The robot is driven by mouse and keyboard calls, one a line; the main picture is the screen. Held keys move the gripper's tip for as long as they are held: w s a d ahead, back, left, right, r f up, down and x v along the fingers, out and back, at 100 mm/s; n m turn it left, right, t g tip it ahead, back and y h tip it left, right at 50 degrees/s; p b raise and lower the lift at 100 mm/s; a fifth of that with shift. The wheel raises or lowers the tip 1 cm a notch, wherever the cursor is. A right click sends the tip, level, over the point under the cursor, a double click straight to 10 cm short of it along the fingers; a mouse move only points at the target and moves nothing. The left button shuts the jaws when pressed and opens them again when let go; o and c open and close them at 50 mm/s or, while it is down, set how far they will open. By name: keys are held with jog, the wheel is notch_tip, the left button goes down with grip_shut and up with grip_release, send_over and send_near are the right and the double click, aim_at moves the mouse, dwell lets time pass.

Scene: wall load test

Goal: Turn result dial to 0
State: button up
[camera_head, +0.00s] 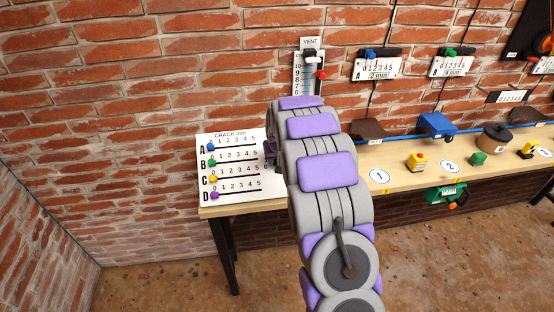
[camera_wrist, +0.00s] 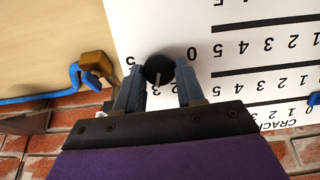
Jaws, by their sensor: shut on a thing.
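The white crack board (camera_head: 232,140) stands at the left end of the bench, with lettered slider rows. The result dial is a round black knob (camera_wrist: 160,69) at the board's edge, seen upside down in the wrist view. A pale pointer line on it points down in that picture, toward my gripper's body. A printed 0 (camera_wrist: 190,53) is on its right and a 5 on its left. My gripper (camera_wrist: 159,76) is shut on the knob, one finger on each side. In the head view my arm hides the dial and most of my gripper.
The wooden bench (camera_head: 375,158) runs right, carrying a blue clamp (camera_head: 436,126), a yellow block (camera_head: 417,162) and a green block (camera_head: 478,158). A vent gauge (camera_head: 309,72) hangs above on the brick wall. The floor left of the bench is clear.

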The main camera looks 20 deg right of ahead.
jog(key=n+h+p, duration=0.1)
jog(key=n+p, duration=0.3)
jog(key=n, duration=0.1)
jog(key=shift+a, duration=0.2)
jog(key=n+p, duration=0.2)
jog(key=n, duration=0.1)
jog(key=shift+h, duration=0.4)
jog(key=n+p, duration=0.1)
jog(key=n, duration=0.2)
jog(key=shift+a+n+t+h+p, duration=0.15)
jog(key=shift+n+t+h+p, duration=0.15)
jog(key=shift+h, duration=0.1)
jog(key=n, duration=0.5)
jog(key=shift+s+f+t+h, duration=0.25)
jog(key=shift+f+t+h, duration=0.05)
jog(key=shift+t, duration=0.1)
jog(key=n+t+b, duration=0.1)
jog(key=n, duration=0.5)
jog(key=shift+s, duration=0.1)
jog(key=shift+a+f+n+t, duration=0.1)
jog(key=shift+n+t, duration=0.2)
